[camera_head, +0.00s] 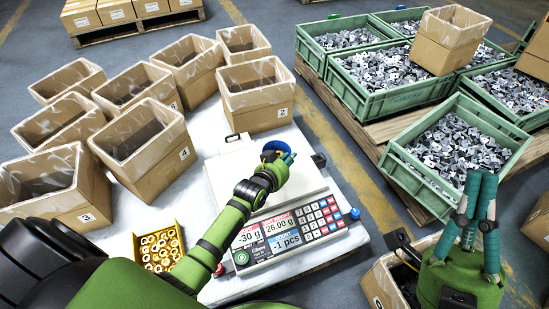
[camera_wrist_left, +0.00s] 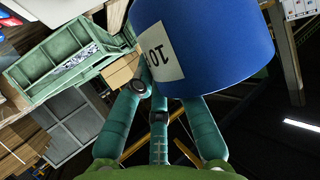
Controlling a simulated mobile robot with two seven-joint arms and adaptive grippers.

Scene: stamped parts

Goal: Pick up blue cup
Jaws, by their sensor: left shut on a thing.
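The blue cup (camera_wrist_left: 225,45) fills the upper part of the left wrist view, with a white label reading 10 that appears upside down. In the head view only a small part of the blue cup (camera_head: 274,146) shows at the end of my left arm. My left gripper (camera_wrist_left: 172,95) is shut on the cup, its teal fingers against the wall. In the head view my left gripper (camera_head: 284,160) is over the scale's plate (camera_head: 305,180). My right gripper (camera_head: 478,180) is at the lower right, fingers upward and close together, with nothing visible between them; its exact opening is unclear.
The scale (camera_head: 285,235) reads -30 g, 26.00 g and -1 pcs. Several cardboard boxes (camera_head: 140,150) stand left and behind it. A yellow bin (camera_head: 158,248) holds brass-coloured rings. Green crates (camera_head: 400,170) of metal parts stand on a pallet at right. An open box (camera_head: 385,285) is near my right gripper.

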